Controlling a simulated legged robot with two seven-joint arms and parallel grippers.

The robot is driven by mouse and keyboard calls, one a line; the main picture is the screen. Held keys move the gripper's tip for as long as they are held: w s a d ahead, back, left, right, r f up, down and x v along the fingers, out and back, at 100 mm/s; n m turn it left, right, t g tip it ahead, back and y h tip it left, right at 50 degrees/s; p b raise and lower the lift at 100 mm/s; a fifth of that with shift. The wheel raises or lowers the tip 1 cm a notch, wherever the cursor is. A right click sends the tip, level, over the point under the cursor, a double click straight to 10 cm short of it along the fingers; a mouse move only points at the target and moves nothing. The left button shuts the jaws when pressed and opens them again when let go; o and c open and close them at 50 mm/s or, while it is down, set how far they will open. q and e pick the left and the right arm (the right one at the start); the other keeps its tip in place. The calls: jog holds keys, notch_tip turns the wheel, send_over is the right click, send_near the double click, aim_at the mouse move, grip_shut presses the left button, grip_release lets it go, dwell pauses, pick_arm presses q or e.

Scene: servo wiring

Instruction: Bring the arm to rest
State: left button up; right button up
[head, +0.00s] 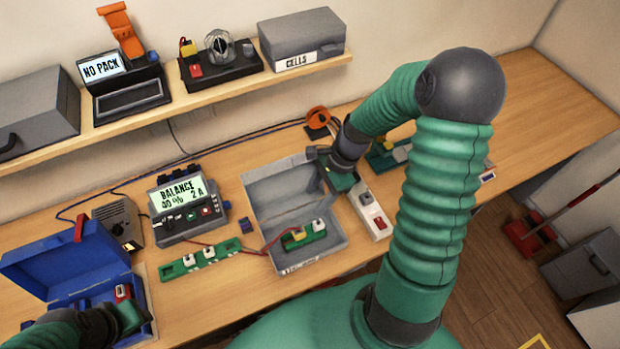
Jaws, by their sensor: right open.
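My right arm (437,220), green and ribbed, rises from the bottom, bends at a dark elbow and reaches back to the left. Its gripper (328,170) is open, above the right rim of a grey open bin (262,210). What lies between its fingers is too small to make out. My left gripper (135,312) is low at the far left, at the open blue toolbox (65,262); its fingers are mostly hidden. A small red and white piece (122,292) shows right by it, but I cannot tell whether it is held.
In the bin sits a green board (303,236) with a red wire to a green strip (199,259). A display unit (181,205) reading "BALANCE" stands behind. A white switch strip (370,212) lies right of the bin. The bench's far right (540,110) is clear.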

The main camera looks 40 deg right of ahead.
jog(key=s+a+f+n+h+b, duration=0.1)
jog(key=a+f+n+h+b, duration=0.1)
jog(key=a+f+n+b, duration=0.2)
jog(key=s+a+f+n+t+h+b, duration=0.1)
jog(key=a+f+n+b, duration=0.3)
jog(key=n+b, duration=0.6)
jog(key=a+n+h, duration=0.1)
jog(key=a+n, duration=0.1)
jog(key=n, duration=0.4)
jog(key=shift+s+f+n, duration=0.35)
jog(key=shift+s+n, duration=0.05)
jog(key=shift+a+r, duration=0.1)
jog(key=shift+a, duration=0.35)
